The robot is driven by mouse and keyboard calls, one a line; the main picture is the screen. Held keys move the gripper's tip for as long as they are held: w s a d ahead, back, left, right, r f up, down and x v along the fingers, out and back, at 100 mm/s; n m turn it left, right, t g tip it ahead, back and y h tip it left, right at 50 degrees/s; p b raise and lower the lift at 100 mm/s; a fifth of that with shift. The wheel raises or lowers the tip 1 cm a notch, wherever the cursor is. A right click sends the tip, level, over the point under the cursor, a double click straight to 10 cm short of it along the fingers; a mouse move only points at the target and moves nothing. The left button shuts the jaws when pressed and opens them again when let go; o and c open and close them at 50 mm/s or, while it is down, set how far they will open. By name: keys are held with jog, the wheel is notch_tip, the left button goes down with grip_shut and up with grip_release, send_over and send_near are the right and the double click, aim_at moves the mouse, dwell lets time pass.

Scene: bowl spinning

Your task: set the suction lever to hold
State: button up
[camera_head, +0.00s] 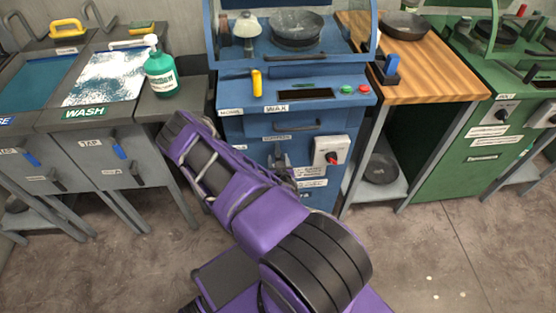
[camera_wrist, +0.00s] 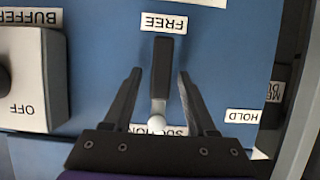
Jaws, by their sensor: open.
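The suction lever (camera_wrist: 162,70) is a dark upright bar on the blue front panel in the wrist view, with a pale round knob at its lower end. Its upper end points at the FREE label (camera_wrist: 164,22), which appears upside down. The HOLD label (camera_wrist: 241,116) is to the right, away from the bar. The SUCTION label (camera_wrist: 178,131) is partly hidden behind the knob and my gripper. My gripper (camera_wrist: 160,74) is open, with one finger on each side of the bar and a visible gap on both sides. In the head view, my purple arm reaches to the blue machine and partly hides this area.
A white BUFFER switch box (camera_head: 332,151) is close beside the lever; it also shows in the wrist view (camera_wrist: 32,75). The blue machine (camera_head: 300,122) has a bowl (camera_head: 296,28) on top. A wooden-topped table (camera_head: 435,60) stands right, wash basins (camera_head: 108,78) left.

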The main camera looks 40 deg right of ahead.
grip_shut()
dwell(1.3)
